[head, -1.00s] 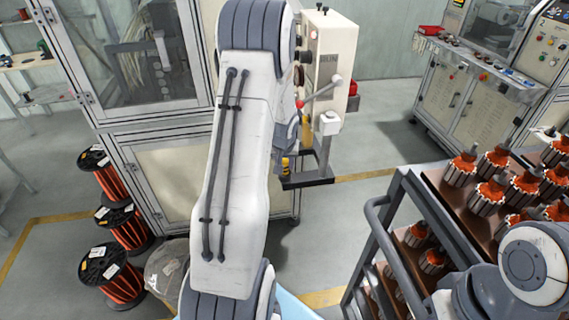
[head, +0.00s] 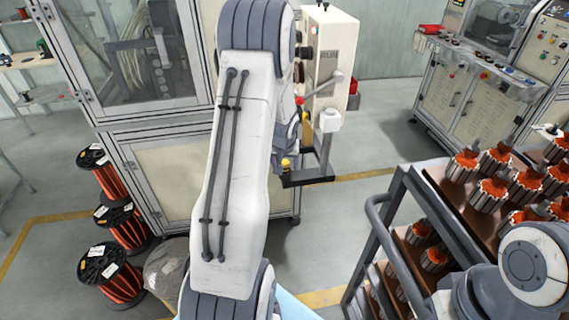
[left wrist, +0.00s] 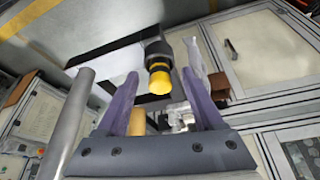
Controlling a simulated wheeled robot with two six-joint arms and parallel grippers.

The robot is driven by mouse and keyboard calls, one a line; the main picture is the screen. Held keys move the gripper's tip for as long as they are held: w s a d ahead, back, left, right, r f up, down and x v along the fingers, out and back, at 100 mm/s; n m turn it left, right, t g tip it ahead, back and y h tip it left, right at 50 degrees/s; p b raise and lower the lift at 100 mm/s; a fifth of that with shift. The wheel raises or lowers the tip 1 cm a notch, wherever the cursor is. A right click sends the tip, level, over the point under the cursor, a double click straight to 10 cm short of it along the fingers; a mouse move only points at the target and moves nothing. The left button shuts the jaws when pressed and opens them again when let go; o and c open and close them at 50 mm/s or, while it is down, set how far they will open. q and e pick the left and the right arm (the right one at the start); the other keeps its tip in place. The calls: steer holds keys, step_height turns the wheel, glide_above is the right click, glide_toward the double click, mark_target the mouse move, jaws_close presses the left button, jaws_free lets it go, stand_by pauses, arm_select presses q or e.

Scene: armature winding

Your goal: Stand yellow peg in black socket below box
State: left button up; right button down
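The yellow peg (head: 286,163) stands upright at the left end of a dark bracket (head: 312,176) below the box (head: 332,62). In the left wrist view the peg (left wrist: 160,82) points its yellow end toward the camera, and its other end is in the black socket (left wrist: 156,48). My left gripper (left wrist: 160,75) is open, with one purple finger on each side of the peg and gaps between them. In the head view my left arm hides most of this gripper. My right gripper is out of view; only a link of that arm shows at the lower right.
A grey lever (head: 324,84) sticks out beside the box. A grey cart (head: 404,190) with several red-and-white armatures stands at the right. Several wire spools (head: 108,272) stand at the lower left. A glass-fronted cabinet (head: 150,60) is behind my arm.

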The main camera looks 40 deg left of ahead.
arm_select(q)
steer(key=b+v, duration=0.1)
steer(key=v, duration=1)
steer(key=d+m+h+b, duration=0.2)
steer(key=d+m, duration=0.2)
steer(key=d, duration=1.1)
steer(key=s+d+f+m+g+b, duration=0.1)
steer(key=s+d+m+b, duration=0.15)
steer(key=s+d, duration=0.6)
steer(key=s+d+f+m+g+h+b, duration=0.1)
steer(key=s+d+m+g, duration=0.1)
steer(key=s+d+m, duration=0.5)
steer(key=s+d, duration=0.4)
steer(key=s, duration=0.4)
steer(key=shift+s+d+f+m+g+h+b, duration=0.15)
steer(key=shift+d+f+m+g+h+b, duration=0.15)
steer(key=shift+f+m+g, duration=0.1)
